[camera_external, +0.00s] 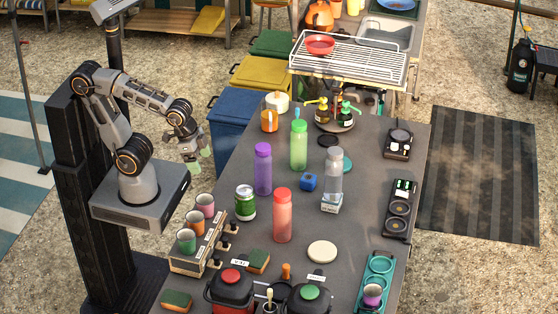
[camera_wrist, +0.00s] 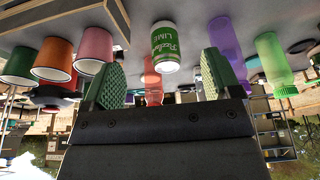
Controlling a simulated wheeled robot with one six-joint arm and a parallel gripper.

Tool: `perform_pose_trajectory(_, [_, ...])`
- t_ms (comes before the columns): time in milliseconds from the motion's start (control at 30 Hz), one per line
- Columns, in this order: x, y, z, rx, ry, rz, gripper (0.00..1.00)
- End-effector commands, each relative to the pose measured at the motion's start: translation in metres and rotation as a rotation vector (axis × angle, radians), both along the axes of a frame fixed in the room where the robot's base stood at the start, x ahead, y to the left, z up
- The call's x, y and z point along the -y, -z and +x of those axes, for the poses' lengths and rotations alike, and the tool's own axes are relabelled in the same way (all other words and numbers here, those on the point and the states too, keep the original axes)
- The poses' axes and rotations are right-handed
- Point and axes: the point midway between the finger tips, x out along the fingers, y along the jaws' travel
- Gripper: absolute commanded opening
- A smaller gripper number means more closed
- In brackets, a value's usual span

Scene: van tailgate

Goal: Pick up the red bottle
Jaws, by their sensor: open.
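The red bottle (camera_external: 282,218) stands upright on the dark table, right of the green-and-white can (camera_external: 245,203). In the upside-down wrist view, a translucent red bottle (camera_wrist: 153,86) shows behind the lime can (camera_wrist: 165,45), partly hidden by it. My gripper (camera_external: 195,165) is off the table's left edge, well apart from the bottle. Its two green ridged fingers are spread with nothing between them, as the wrist view (camera_wrist: 162,80) shows. The bottle is beyond the gap between the fingers.
A purple bottle (camera_external: 263,172), a green bottle (camera_external: 299,147) and a clear grey bottle (camera_external: 333,175) stand behind the red one. Cups on a machine (camera_external: 188,262) line the left edge. Two lidded pots (camera_external: 230,290) (camera_external: 309,297) stand in front. A pale disc (camera_external: 322,251) lies at right.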

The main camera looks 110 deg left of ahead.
Motion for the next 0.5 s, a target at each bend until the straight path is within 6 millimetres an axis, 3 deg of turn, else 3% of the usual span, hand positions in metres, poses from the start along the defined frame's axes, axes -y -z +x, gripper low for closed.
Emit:
perform_pose_trajectory(167, [0.004,0.006,0.003,-0.017,-0.041,-0.048,0.84])
perform_pose_trajectory(267, [0.016,0.017,0.012,-0.062,-0.155,-0.177,0.84])
perform_pose_trajectory(367, [0.034,0.034,0.031,-0.137,-0.361,-0.393,0.84])
perform_pose_trajectory(500, [0.056,0.052,0.072,-0.267,-0.731,-0.745,0.84])
